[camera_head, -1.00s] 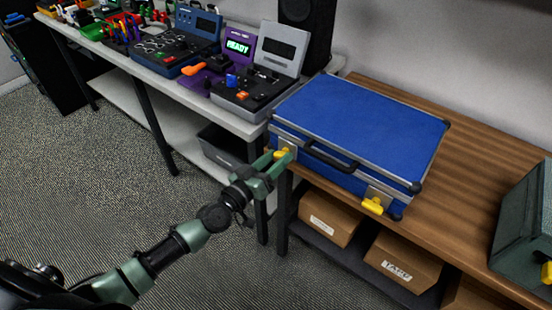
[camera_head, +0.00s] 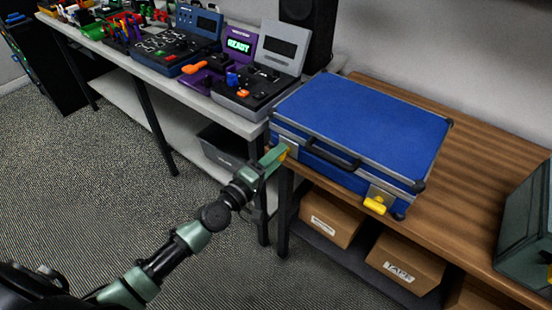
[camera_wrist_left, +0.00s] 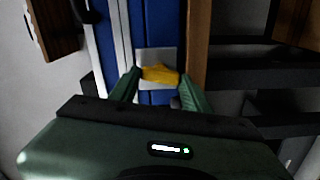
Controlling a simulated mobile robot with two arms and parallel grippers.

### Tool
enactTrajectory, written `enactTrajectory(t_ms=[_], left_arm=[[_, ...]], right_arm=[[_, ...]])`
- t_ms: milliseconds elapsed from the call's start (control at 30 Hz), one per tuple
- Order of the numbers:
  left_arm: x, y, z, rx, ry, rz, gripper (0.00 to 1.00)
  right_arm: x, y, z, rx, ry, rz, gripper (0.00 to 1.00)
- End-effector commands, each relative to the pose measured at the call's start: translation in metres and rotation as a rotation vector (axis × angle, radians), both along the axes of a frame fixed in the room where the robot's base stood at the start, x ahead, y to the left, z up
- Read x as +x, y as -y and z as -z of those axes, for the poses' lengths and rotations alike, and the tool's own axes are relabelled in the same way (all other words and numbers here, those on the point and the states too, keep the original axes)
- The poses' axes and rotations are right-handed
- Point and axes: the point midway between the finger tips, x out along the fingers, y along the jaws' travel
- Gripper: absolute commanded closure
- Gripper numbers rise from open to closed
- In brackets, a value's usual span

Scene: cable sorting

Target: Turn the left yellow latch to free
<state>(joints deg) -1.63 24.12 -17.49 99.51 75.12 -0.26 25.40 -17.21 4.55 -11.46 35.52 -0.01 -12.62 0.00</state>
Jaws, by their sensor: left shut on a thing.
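The blue case (camera_head: 365,120) lies shut on the wooden table, its front with handle facing my side. The left yellow latch (camera_head: 285,155) is on a metal plate at the case's front left corner, mostly hidden by my left gripper (camera_head: 276,157). In the left wrist view the yellow latch (camera_wrist_left: 160,74) lies crosswise between the two green fingers, in front of the metal plate (camera_wrist_left: 156,55). My left gripper (camera_wrist_left: 160,82) is shut on it. The right yellow latch (camera_head: 375,205) sits at the front right corner, untouched. My right gripper is not in view.
The wooden table (camera_head: 480,195) is bare to the right of the case, up to a dark green case (camera_head: 528,235). Cardboard boxes (camera_head: 403,263) stand on the shelf below. A white table (camera_head: 150,80) with several devices adjoins at the left.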

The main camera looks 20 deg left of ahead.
Motion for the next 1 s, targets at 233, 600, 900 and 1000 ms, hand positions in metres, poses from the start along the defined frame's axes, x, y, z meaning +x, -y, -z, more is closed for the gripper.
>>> enactTrajectory(t_ms=[233, 600, 900, 1000], left_arm=[[-0.0003, -0.0007, 0.0018, -0.132, -0.05, -0.001, 0.93], [-0.0005, -0.0002, 0.0021, -0.208, -0.078, 0.0, 0.93], [-0.0005, -0.0002, 0.0021, -0.213, -0.079, 0.0, 0.93], [-0.0004, -0.0002, 0.0022, -0.212, -0.079, 0.0, 0.47]], right_arm=[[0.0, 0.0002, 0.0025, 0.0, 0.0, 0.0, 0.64], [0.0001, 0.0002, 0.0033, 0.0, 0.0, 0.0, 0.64], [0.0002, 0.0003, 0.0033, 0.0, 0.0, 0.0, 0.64], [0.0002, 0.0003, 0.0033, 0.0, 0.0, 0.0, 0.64]])
